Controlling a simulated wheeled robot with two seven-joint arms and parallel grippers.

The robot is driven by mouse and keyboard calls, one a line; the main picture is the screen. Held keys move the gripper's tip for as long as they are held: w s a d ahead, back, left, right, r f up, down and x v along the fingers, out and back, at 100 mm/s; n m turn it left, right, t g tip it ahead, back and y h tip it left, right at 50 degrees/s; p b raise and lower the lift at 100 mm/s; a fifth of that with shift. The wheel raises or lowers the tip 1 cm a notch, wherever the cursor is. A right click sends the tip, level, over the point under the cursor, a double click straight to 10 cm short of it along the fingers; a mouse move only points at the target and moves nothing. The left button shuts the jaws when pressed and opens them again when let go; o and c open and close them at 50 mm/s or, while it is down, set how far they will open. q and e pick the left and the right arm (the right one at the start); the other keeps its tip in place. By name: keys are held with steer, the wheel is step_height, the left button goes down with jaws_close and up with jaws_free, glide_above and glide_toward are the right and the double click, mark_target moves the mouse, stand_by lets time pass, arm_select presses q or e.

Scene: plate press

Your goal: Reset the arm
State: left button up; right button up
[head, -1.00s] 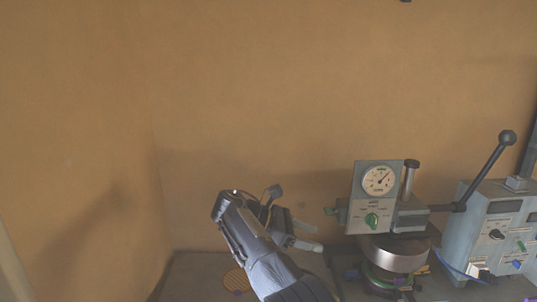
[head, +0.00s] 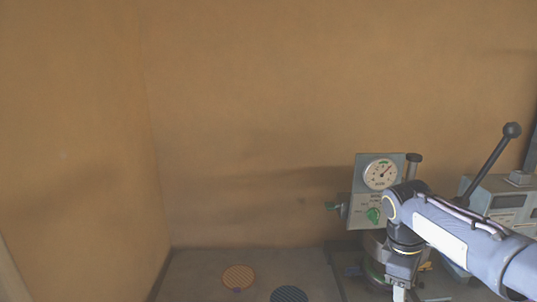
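My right arm comes in from the right edge. Its gripper (head: 400,292) hangs downward in front of the plate press, at the bottom edge of the head view. The fingertips are cut off or too small to tell whether they are open or shut. The plate press (head: 363,172) has a grey upright panel with a round dial gauge (head: 381,174) and a green knob (head: 374,215). My arm hides much of its right side and round lower part. My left gripper is not in view.
An orange ribbed disc (head: 238,277) and a dark ribbed disc (head: 289,295) lie on the grey table (head: 192,271) left of the press. A long black lever (head: 489,161) rises at the right, near a grey control box (head: 507,200) partly hidden by my arm.

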steer(key=s+a+f+m+t+y, duration=0.2)
steer(key=s+m, duration=0.2)
steer(key=s, duration=0.3)
steer(key=s+a+f+m+t+y+b, duration=0.1)
steer(key=s+a+f+m+y, duration=0.1)
steer(key=s, duration=0.5)
steer(key=s+a+f+m+t+y+b, duration=0.1)
steer(key=s+a+f+m+t+y, duration=0.1)
steer(key=s+m, duration=0.3)
steer(key=s+a+f, duration=0.1)
steer(key=s, duration=0.1)
steer(key=shift+s+a+f+m+t, duration=0.3)
steer(key=shift+s+a+f+m, duration=0.05)
steer(key=shift+s+a+m, duration=0.05)
